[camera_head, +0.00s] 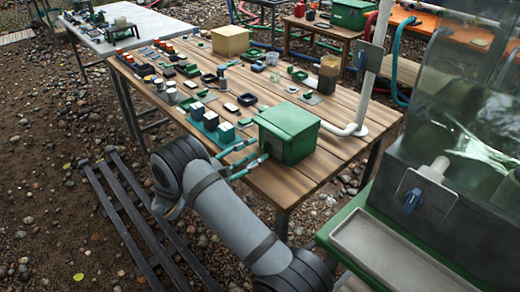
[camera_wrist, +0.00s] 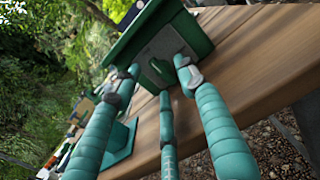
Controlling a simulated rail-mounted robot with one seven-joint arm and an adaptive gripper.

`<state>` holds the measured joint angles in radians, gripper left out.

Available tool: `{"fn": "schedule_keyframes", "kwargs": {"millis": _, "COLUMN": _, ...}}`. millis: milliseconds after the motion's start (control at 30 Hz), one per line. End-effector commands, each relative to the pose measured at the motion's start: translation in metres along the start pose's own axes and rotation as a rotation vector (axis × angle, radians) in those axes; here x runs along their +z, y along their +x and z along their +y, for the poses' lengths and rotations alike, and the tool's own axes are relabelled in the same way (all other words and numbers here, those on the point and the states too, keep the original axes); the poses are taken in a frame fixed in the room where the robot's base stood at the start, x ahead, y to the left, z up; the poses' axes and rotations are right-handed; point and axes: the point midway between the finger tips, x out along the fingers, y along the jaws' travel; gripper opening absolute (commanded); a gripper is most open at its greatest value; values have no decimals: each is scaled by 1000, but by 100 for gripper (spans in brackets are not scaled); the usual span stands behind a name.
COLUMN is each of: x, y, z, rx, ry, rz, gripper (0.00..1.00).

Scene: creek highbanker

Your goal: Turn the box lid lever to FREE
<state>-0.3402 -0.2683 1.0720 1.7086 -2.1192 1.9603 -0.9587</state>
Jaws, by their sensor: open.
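A green lidded box (camera_head: 287,132) stands on the wooden table's near right part; it also shows in the wrist view (camera_wrist: 192,27). A grey plate (camera_wrist: 150,50) is on its face toward my gripper, with a small dark green lever (camera_wrist: 160,70) on it. The lever seems tilted; I see no readable FREE marking. My gripper (camera_head: 252,158) has slim teal fingers and points at this face. In the wrist view my gripper (camera_wrist: 158,78) is open, its fingertips spread around the lever. I cannot tell whether any fingertip touches it. In the head view the lever is hidden.
A green tray with small blocks (camera_head: 210,130) lies close left of the box. Many small parts crowd the wooden table (camera_head: 325,172) farther back. A white pipe (camera_head: 362,85) rises behind the box. A tank with a blue valve (camera_head: 412,200) stands right.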

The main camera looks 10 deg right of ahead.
Motion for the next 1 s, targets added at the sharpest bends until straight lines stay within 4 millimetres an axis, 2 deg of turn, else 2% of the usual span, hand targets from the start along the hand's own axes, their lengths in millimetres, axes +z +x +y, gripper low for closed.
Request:
{"fn": "schedule_keyframes", "kwargs": {"millis": 100, "x": 0, "y": 19, "z": 0, "rx": -1, "ry": -1, "rz": 0, "gripper": 41}}
{"fn": "schedule_keyframes", "kwargs": {"millis": 200, "x": 0, "y": 28, "z": 0, "rx": -1, "ry": 0, "rz": 0, "gripper": 41}}
{"fn": "schedule_keyframes", "kwargs": {"millis": 600, "x": 0, "y": 34, "z": 0, "rx": 1, "ry": 1, "rz": 0, "gripper": 41}}
{"fn": "schedule_keyframes", "kwargs": {"millis": 1000, "x": 0, "y": 34, "z": 0, "rx": -1, "ry": 2, "rz": 0, "gripper": 17}}
